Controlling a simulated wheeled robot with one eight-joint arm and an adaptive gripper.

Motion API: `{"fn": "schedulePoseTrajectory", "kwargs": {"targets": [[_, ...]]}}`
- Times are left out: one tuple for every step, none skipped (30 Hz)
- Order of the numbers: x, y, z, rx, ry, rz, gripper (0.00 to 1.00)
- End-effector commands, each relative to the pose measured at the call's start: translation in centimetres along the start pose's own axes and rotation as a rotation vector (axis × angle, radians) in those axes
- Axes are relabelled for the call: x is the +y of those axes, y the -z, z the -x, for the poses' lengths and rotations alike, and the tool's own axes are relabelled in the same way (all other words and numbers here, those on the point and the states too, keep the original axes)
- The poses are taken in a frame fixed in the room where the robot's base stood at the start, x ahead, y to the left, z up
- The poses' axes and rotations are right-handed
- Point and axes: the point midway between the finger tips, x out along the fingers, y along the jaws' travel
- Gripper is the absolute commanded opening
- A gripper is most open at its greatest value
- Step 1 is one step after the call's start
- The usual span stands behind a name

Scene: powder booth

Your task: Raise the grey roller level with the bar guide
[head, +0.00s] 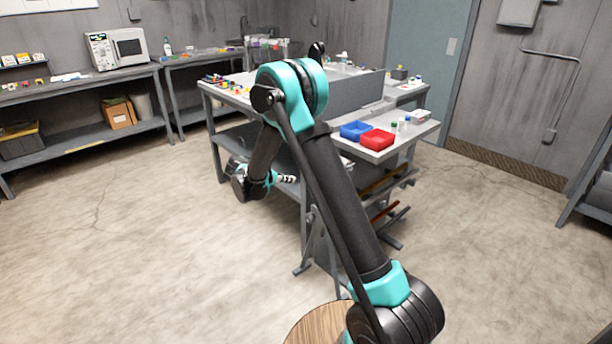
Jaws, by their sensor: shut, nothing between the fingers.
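My gripper (289,179) is low beside the near left side of the central bench. It points right, and its small fingers are shut with nothing held. I cannot pick out the grey roller for certain. A grey stand with splayed legs (317,245) is on the floor in front of the bench, partly hidden behind my arm; no roller can be made out on it. I cannot identify the bar guide either. Brown and dark bars (388,214) lie on a rack under the bench's right end, partly covered by my arm.
The central bench (225,93) carries a blue bin (356,130), a red bin (377,140) and small bottles. A round wooden top (312,325) is at the bottom. Shelving with a microwave (118,47) lines the back left. The floor at left and right is clear.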

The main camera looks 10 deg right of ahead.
Motion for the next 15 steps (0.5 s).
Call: {"fn": "schedulePoseTrajectory", "kwargs": {"targets": [[0.0, 0.0, -0.5, 0.000, 0.002, -0.001, 0.00], [-0.1, -0.1, -0.9, 0.000, 0.003, -0.002, 0.00], [-0.1, -0.1, -1.4, 0.000, 0.004, -0.003, 0.00], [-0.1, -0.1, -1.9, 0.000, 0.003, -0.004, 0.00], [-0.1, -0.1, -2.4, 0.001, 0.003, -0.004, 0.00], [-0.1, -0.1, -3.2, 0.001, 0.003, -0.004, 0.00], [-0.1, -0.1, -3.8, 0.001, 0.004, -0.004, 0.00], [-0.1, -0.1, -4.4, 0.001, 0.004, -0.004, 0.00], [-0.1, -0.1, -5.2, 0.001, 0.003, -0.004, 0.00], [-0.1, -0.1, -5.8, 0.001, 0.003, -0.005, 0.00], [-0.1, -0.1, -6.4, 0.001, 0.004, -0.005, 0.00], [-0.1, -0.1, -7.2, 0.001, 0.004, -0.005, 0.00], [-0.1, -0.1, -7.8, 0.001, 0.003, -0.005, 0.00], [-0.1, -0.1, -8.4, 0.001, 0.003, -0.005, 0.00], [-0.1, -0.1, -9.1, 0.001, 0.004, -0.005, 0.00]]}}
